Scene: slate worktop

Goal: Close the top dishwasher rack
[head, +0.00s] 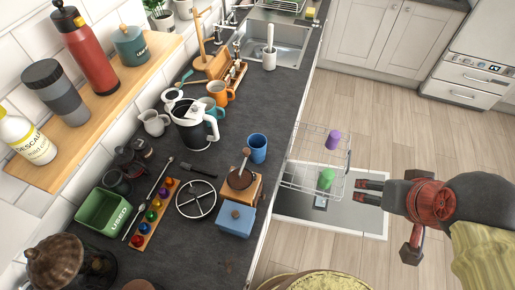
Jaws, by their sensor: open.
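The top dishwasher rack (305,157) is a white wire basket, pulled out from under the worktop's right edge. A purple cup (333,140) and a green cup (326,179) stand in it. The open dishwasher door (345,216) lies below the rack, its inner face grey. My gripper (358,190) is open and empty, its fingers pointing left at the near right corner of the rack. I cannot tell whether the fingertips touch the wire. The rack's left side is hidden under the worktop.
The slate worktop (240,110) to the left is crowded, with a blue cup (257,148), a coffee grinder (241,185) and a blue box (236,219) near its edge. The wooden floor (390,110) beyond the door is clear. A yellowish round object (315,281) shows at the bottom.

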